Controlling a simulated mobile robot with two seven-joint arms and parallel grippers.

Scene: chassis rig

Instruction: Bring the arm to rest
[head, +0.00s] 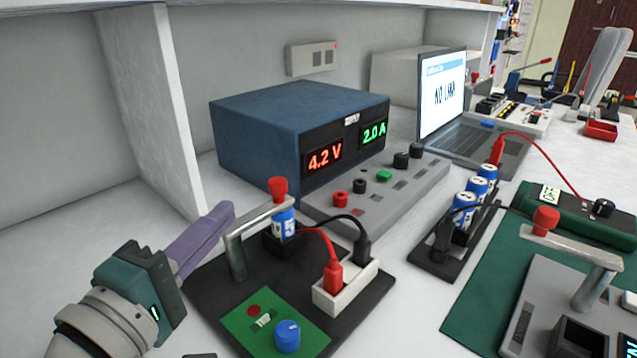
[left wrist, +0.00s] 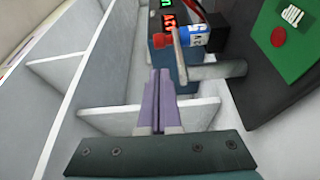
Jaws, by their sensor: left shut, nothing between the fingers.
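My left gripper (head: 218,218) is at the lower left in the head view, with its purple fingers closed together and nothing between them. In the left wrist view the shut fingers (left wrist: 159,80) point up the picture. The gripper is to the left of a black board (head: 215,290) that carries a metal clamp arm with a red knob (head: 277,188) over a blue-and-white cell (head: 283,222). It looks apart from the board. My right gripper is not in view.
A blue power supply (head: 290,130) reading 4.2 V and 2.0 A stands behind. A white partition (head: 150,110) rises at the left. Red and black plugs sit in a white block (head: 345,290). A laptop (head: 445,100) and a cell holder (head: 455,245) are to the right.

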